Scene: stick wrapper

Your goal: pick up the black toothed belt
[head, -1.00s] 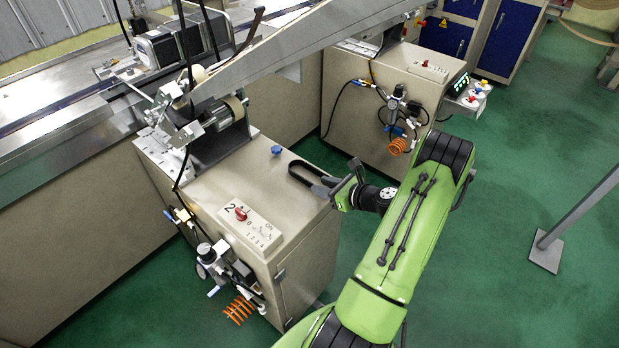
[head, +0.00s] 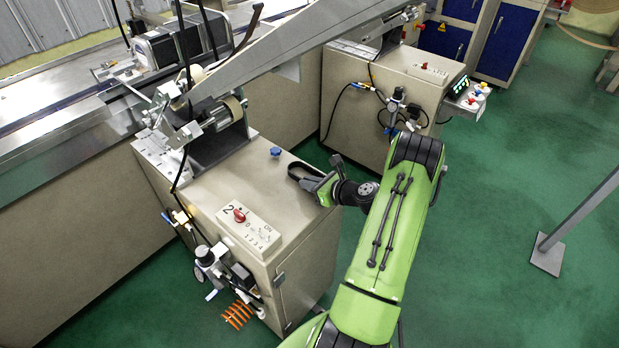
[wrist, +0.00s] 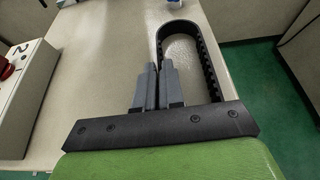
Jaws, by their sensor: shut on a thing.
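The black toothed belt (head: 296,168) is a narrow loop lying at the right edge of the beige cabinet top. In the wrist view the belt (wrist: 208,60) curves round at the far end, with teeth on its inner side. My gripper (wrist: 157,68) is shut on the belt's left strand; the right strand runs outside the fingers. In the head view my gripper (head: 318,184) is low over the cabinet's right edge and hides the near part of the belt. The near end is also hidden behind the gripper body in the wrist view.
The cabinet top (head: 215,180) is mostly clear. A blue knob (head: 275,152) stands beyond the belt, and a switch box with a red knob (head: 239,215) is at the front left. A sloping metal arm (head: 290,50) passes above the back. Green floor is open to the right.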

